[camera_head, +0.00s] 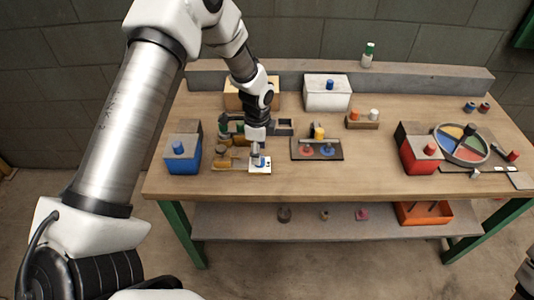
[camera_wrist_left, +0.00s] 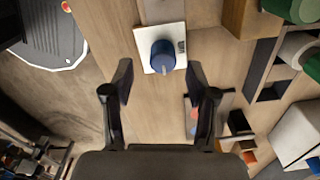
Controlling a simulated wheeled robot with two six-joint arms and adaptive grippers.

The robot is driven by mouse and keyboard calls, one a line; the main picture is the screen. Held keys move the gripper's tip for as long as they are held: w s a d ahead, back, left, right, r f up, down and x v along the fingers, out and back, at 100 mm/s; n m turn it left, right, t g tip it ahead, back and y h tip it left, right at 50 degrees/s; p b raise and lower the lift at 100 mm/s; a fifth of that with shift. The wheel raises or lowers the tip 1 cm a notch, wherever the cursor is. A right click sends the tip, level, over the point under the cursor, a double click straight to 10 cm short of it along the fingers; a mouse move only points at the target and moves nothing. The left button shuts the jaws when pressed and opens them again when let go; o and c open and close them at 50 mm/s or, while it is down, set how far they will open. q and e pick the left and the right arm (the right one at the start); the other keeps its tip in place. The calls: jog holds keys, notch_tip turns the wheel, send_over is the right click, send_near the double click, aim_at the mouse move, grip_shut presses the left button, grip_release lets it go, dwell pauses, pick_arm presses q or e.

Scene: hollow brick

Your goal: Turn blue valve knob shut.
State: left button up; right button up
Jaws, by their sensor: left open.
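A blue knob (camera_wrist_left: 163,56) sits on a small white square plate (camera_wrist_left: 148,40) on the wooden table. In the wrist view the knob is round with a pale pointer mark toward the gripper. In the head view the knob (camera_head: 260,161) and plate (camera_head: 265,170) are at the table's front left of centre. My left gripper (camera_head: 256,150) is directly above or just behind the knob there. In the wrist view my left gripper (camera_wrist_left: 160,82) is open and empty, its fingers apart, with the knob just beyond the fingertips. My right gripper is out of view.
A blue box (camera_head: 182,160) stands left of the plate, and a dark tray (camera_head: 317,158) with red and blue discs lies to the right. Wooden and green parts stand close behind. A red box (camera_head: 418,160) and coloured wheel (camera_head: 462,143) are farther right.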

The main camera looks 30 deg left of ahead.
pick_arm(q)
jog(key=f, duration=0.4)
jog(key=shift+w, duration=0.35)
jog(key=shift+s, duration=0.15)
jog(key=shift+s+r, duration=0.1)
jog(key=shift+c, duration=1.4)
grip_shut()
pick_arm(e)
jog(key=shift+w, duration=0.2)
